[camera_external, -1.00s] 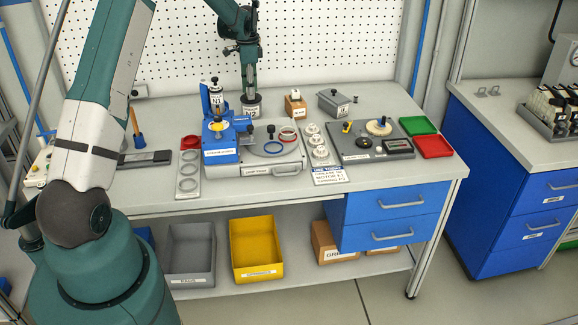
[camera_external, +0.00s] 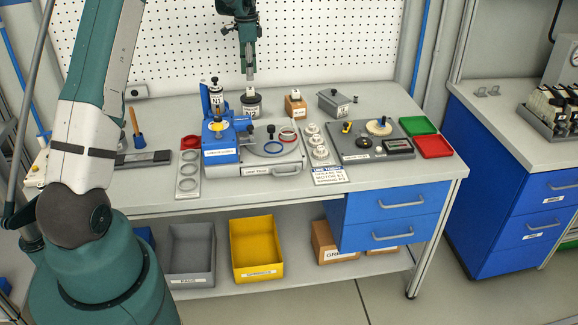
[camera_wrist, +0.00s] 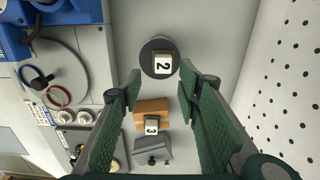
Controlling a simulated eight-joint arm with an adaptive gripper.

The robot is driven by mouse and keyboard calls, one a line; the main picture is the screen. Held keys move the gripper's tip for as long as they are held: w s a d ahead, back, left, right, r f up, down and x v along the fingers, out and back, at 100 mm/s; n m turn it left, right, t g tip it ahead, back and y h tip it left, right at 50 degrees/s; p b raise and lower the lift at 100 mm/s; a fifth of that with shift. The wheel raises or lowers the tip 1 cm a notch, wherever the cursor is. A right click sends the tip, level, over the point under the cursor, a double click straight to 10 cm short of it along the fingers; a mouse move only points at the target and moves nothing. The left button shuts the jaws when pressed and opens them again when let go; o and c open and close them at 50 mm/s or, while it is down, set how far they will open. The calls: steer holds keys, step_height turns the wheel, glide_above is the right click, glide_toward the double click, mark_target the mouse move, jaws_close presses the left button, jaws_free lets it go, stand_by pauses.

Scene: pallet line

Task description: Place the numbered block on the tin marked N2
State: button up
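The dark round tin marked N2 (camera_external: 251,110) stands at the back of the bench, left of middle. A small pale block (camera_external: 250,92) sits on its lid. In the wrist view the block (camera_wrist: 161,64) shows a black 2 and lies within the dark lid of the tin (camera_wrist: 147,49). My gripper (camera_external: 249,77) is above the tin, pointing down and apart from the block. In the wrist view my gripper (camera_wrist: 160,82) has its two green fingers spread, with nothing held between them.
A wooden block (camera_external: 295,108) with a cube marked 3 (camera_wrist: 152,124) and a grey box (camera_external: 334,103) are to the right. The grey and blue fixture (camera_external: 270,160) is in front. The pegboard (camera_external: 320,40) is behind.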

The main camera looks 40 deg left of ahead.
steer(key=shift+r, duration=2)
steer(key=s+d+r+n+t, duration=0.3)
steer(key=s+d+r+n, duration=0.1)
steer(key=s+d+r, duration=1.55)
steer(key=s+d+f+n+t, duration=0.1)
steer(key=s+d, duration=0.3)
steer(key=s, duration=0.5)
steer(key=s+d+f+n+t, duration=0.1)
steer(key=s+d, duration=0.4)
steer(key=s, duration=0.5)
steer(key=s+d+f+n+t, duration=0.2)
steer(key=s+d, duration=0.3)
steer(key=s, duration=0.4)
steer(key=shift+s+n, duration=0.2)
steer(key=shift+n, duration=0.3)
